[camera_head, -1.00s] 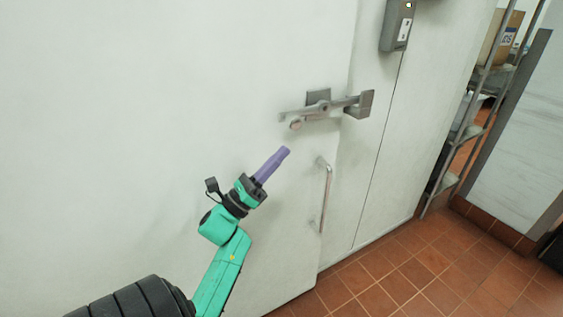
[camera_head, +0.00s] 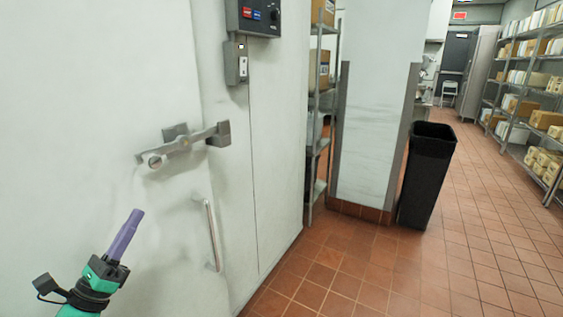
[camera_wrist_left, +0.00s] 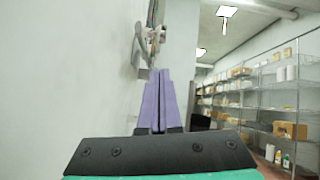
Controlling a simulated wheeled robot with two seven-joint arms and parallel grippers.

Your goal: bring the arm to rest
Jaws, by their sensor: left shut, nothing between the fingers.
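My left gripper (camera_head: 135,216) has purple fingers on a black and green wrist, at the lower left of the head view. Its fingers are shut together with nothing between them, and they point up in front of the white door (camera_head: 95,110). In the left wrist view the gripper (camera_wrist_left: 159,72) shows its two fingers side by side, pressed together. The metal latch (camera_head: 185,142) lies above and right of the fingertips, apart from them. The vertical door handle (camera_head: 212,235) is to the right of the gripper. My right gripper is not in view.
A black bin (camera_head: 427,180) stands on the tiled floor by a white wall end (camera_head: 370,120). Shelves with boxes (camera_head: 535,95) line the right side. A control box (camera_head: 254,15) hangs above the latch. The tiled aisle (camera_head: 470,240) at right is clear.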

